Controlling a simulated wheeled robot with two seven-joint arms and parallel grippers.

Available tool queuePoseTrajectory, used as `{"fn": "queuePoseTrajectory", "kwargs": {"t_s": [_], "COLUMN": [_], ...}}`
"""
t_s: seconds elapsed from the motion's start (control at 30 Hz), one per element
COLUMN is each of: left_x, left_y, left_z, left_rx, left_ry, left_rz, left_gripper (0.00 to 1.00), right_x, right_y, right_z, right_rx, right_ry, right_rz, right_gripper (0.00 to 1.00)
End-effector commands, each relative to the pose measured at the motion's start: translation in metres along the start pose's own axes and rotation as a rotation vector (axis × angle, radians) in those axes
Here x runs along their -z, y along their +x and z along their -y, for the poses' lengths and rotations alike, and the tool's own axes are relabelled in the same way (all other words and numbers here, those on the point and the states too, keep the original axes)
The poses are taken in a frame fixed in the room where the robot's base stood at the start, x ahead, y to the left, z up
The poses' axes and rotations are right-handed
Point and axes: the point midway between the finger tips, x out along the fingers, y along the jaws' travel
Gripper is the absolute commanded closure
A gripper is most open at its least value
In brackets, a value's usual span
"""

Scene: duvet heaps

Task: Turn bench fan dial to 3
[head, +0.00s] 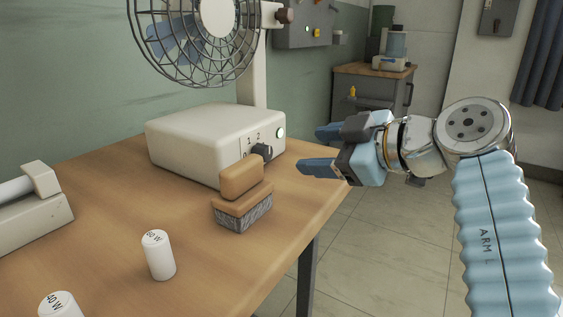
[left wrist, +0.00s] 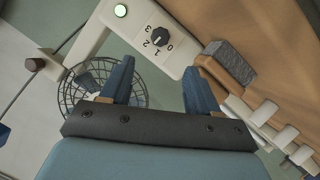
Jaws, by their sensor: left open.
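The bench fan stands on the wooden table; its cream base (head: 195,135) carries a dark dial (head: 262,151) on the front panel. The dial also shows in the left wrist view (left wrist: 160,36), with 0, 1, 2 and 3 printed around it. Which number it points to is too small to tell. A lit green lamp (head: 281,132) sits beside the dial. My left gripper (head: 309,150) is open and empty, its blue fingers in the air to the right of the dial, apart from it. The fingers also show in the left wrist view (left wrist: 160,85). My right gripper is not seen.
A wood-backed brush (head: 242,212) lies on the table just in front of the dial panel. White cylinders (head: 158,255) and a white device (head: 30,215) stand to the left. The fan cage (head: 190,40) rises above the base. A cabinet (head: 372,95) stands behind.

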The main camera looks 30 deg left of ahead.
Motion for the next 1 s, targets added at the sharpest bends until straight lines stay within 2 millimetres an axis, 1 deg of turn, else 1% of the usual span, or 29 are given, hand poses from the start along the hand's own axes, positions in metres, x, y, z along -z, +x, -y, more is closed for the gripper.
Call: {"fn": "queuePoseTrajectory", "kwargs": {"t_s": [0.17, 0.3, 0.4, 0.5, 0.6, 0.7, 1.0], "left_x": [-0.001, 0.0, 0.0, 0.0, 0.0, 0.0, 0.0], "left_y": [0.036, 0.07, 0.091, 0.108, 0.119, 0.125, 0.127], "left_z": [0.001, 0.001, 0.001, 0.001, 0.0, 0.0, 0.0], "left_rx": [0.005, 0.006, 0.006, 0.005, 0.003, 0.003, 0.002], "left_ry": [0.004, 0.005, 0.005, 0.005, 0.006, 0.006, 0.007], "left_rz": [0.0, 0.0, -0.001, -0.001, -0.002, -0.002, -0.002], "left_gripper": [0.39, 0.39, 0.39, 0.39, 0.39, 0.39, 0.39], "right_x": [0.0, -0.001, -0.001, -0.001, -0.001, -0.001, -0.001], "right_y": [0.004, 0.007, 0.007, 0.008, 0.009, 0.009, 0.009], "right_z": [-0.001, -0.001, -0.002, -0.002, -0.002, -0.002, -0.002], "right_rx": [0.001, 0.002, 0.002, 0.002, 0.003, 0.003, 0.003], "right_ry": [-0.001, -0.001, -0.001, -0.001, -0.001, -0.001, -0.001], "right_rz": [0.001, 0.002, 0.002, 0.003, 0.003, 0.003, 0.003], "right_gripper": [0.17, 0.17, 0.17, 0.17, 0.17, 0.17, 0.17]}}
